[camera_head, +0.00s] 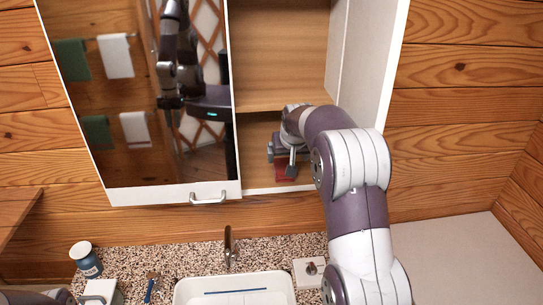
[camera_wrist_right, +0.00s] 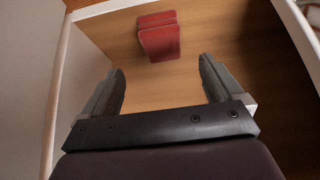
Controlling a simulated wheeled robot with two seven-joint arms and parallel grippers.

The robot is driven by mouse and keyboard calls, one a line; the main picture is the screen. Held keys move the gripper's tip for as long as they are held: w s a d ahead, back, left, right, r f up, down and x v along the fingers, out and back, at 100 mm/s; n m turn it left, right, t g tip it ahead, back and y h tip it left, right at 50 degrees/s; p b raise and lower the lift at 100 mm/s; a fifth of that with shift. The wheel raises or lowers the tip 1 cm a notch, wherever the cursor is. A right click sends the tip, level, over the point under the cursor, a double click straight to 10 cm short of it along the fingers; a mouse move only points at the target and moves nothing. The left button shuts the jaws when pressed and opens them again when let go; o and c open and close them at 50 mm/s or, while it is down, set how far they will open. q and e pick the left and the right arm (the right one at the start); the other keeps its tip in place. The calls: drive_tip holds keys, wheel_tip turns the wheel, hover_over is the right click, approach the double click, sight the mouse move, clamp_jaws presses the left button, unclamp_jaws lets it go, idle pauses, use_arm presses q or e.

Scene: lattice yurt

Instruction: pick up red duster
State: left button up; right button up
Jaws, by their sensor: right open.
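The red duster (camera_head: 286,173) lies on the lower shelf inside the open wall cabinet, near its front edge, partly hidden by my right gripper. My right gripper (camera_head: 287,156) is inside the cabinet's lower compartment, over the duster in the head view. In the wrist view my right gripper (camera_wrist_right: 162,66) is open and has nothing between its fingers. My left gripper cannot be made out.
A mirrored door (camera_head: 150,110) with a handle covers the cabinet's left part. The white right side wall (camera_head: 378,65) is close to my right arm. Below are a sink (camera_head: 235,283), a tap (camera_head: 229,245), a blue jar (camera_head: 86,262) and a speckled counter.

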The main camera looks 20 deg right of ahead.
sight(284, 165)
drive_tip(key=w+f, duration=0.1)
drive_tip(key=w+a+f+p, duration=0.1)
drive_tip(key=shift+w+f+p, duration=0.2)
drive_tip(key=shift+f+p, duration=0.1)
drive_tip(key=w+d+f+p, duration=0.1)
drive_tip(key=d+f+p, duration=0.1)
drive_tip(key=p, duration=0.1)
drive_tip(key=shift+w+f, duration=0.15)
drive_tip(key=shift+w, duration=0.2)
drive_tip(key=p+x, duration=0.2)
drive_tip(key=x, duration=0.1)
drive_tip(key=shift+a+f, duration=0.1)
drive_tip(key=shift+f, duration=0.2)
drive_tip(key=shift+w+a+f, duration=0.15)
drive_tip(key=shift+a, duration=0.05)
use_arm(q)
wheel_tip(284, 165, up, 7)
drive_tip(key=shift+w+a+r, duration=0.15)
drive_tip(key=shift+a, duration=0.05)
use_arm(e)
drive_tip(key=shift+d, duration=0.25)
drive_tip(key=c, duration=1)
